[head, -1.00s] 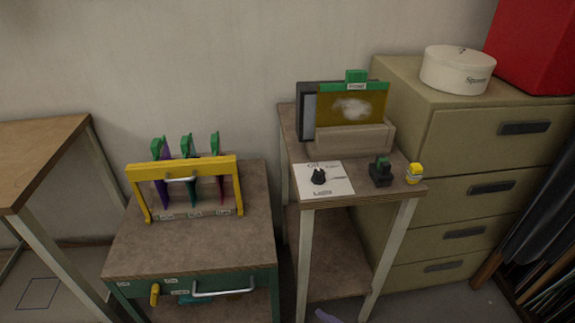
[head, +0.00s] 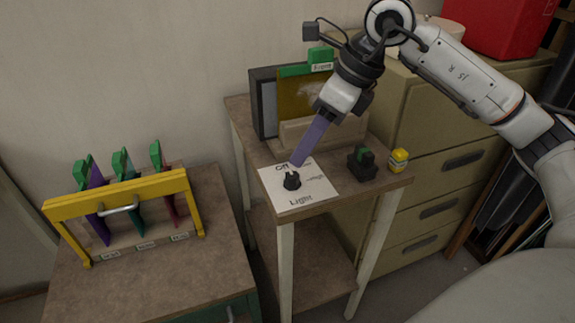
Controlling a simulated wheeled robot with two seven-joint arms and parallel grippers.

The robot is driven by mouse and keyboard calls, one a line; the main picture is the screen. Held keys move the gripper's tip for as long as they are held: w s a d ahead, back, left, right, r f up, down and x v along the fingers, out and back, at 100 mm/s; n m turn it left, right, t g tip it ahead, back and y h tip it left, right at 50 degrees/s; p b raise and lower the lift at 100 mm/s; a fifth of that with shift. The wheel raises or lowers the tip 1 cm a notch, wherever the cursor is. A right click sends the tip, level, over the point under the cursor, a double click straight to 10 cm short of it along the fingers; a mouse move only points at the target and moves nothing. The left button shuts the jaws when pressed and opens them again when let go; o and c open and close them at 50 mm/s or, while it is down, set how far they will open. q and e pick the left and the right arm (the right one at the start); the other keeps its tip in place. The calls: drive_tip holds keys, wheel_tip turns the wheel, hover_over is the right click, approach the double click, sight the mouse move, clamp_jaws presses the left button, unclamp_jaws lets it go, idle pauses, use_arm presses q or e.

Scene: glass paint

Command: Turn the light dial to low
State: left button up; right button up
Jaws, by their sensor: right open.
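The light dial (head: 291,181) is a small black knob on a white card (head: 318,191) at the front left of the narrow stand. The card reads "Off" at the top and "Light" at the bottom; other marks at its right are too small to read surely. Which mark the knob points at is not clear. My right gripper (head: 298,162) reaches down from the upper right. Its long purple fingers end just above and behind the knob, over the "Off" edge of the card. It is open, with nothing seen between the fingers; whether it touches the knob is unclear. My left gripper is out of view.
On the stand (head: 240,113), a framed amber glass panel (head: 290,95) stands behind the card. A black holder (head: 362,164) and a yellow-topped jar (head: 398,160) stand at the right. A yellow rack (head: 118,192) with glass pieces is at left; a drawer cabinet (head: 415,140) is behind.

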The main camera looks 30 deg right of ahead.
sight(293, 175)
drive_tip(key=shift+h, duration=0.3)
drive_tip(key=x, duration=0.3)
drive_tip(key=d+x, duration=0.1)
drive_tip(key=x, duration=0.5)
drive_tip(key=shift+w+d+f, duration=0.2)
drive_tip(key=shift+w+d, duration=0.1)
drive_tip(key=shift+w, duration=0.05)
drive_tip(key=c, duration=1)
